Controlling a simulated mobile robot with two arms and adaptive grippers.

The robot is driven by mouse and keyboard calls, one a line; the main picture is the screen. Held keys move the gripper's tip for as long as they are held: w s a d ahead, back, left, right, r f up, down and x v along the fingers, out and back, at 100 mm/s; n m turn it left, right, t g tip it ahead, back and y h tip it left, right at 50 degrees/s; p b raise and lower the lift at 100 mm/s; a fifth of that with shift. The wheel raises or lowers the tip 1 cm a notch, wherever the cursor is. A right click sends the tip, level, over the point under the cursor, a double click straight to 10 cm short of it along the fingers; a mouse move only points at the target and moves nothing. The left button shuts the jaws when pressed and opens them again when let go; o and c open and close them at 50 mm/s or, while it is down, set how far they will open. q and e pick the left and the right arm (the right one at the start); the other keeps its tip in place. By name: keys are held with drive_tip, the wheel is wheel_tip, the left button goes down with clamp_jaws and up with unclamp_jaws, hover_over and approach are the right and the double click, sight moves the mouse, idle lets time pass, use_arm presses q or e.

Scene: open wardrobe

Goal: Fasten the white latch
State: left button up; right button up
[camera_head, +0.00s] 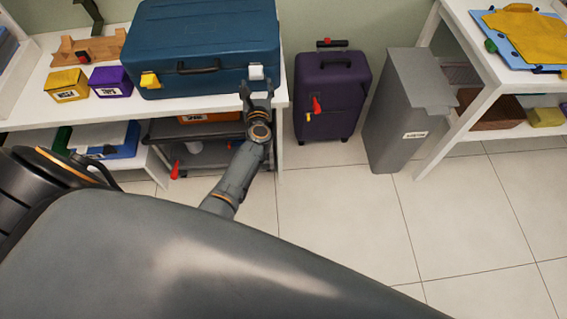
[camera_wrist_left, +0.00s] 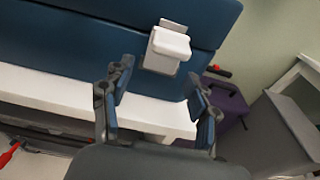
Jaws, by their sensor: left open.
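The white latch (camera_head: 256,72) is on the front of a blue case (camera_head: 205,45), near its right end. In the left wrist view the white latch (camera_wrist_left: 170,44) shows a flap standing out from a flat back plate fixed to the blue case (camera_wrist_left: 85,48). My left gripper (camera_head: 258,92) is just below and in front of the latch. In the left wrist view my left gripper (camera_wrist_left: 158,82) is open and empty, its fingers spread to either side below the latch and apart from it. My right gripper is not in view.
The case stands on a white shelf (camera_head: 60,112). A yellow latch (camera_head: 150,80) and dark handle (camera_head: 198,67) are on its front. Small yellow (camera_head: 67,86) and purple (camera_head: 110,81) boxes sit left. A purple suitcase (camera_head: 330,90) and grey bin (camera_head: 400,110) stand right.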

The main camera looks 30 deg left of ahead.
use_arm(q)
drive_tip(key=f+t+b, duration=0.1)
drive_tip(key=b, duration=0.3)
drive_tip(key=shift+d+f, duration=0.1)
drive_tip(key=shift+f, duration=0.15)
drive_tip(key=f+v, duration=0.1)
drive_tip(key=v, duration=1.2)
drive_tip(key=s+d+f+m+h, duration=0.2)
drive_tip(key=d+f+m, duration=0.3)
drive_tip(key=f+m, duration=0.4)
drive_tip(key=s+d+f+m+g+h, duration=0.1)
drive_tip(key=s+d+f+m+h, duration=0.1)
drive_tip(key=d+f+m+h, duration=0.3)
wheel_tip(320, 180, down, 4)
drive_tip(key=m, duration=0.5)
drive_tip(key=shift+s+d+m, duration=0.25)
drive_tip(key=shift+s+m, duration=0.05)
drive_tip(key=shift+s, duration=0.1)
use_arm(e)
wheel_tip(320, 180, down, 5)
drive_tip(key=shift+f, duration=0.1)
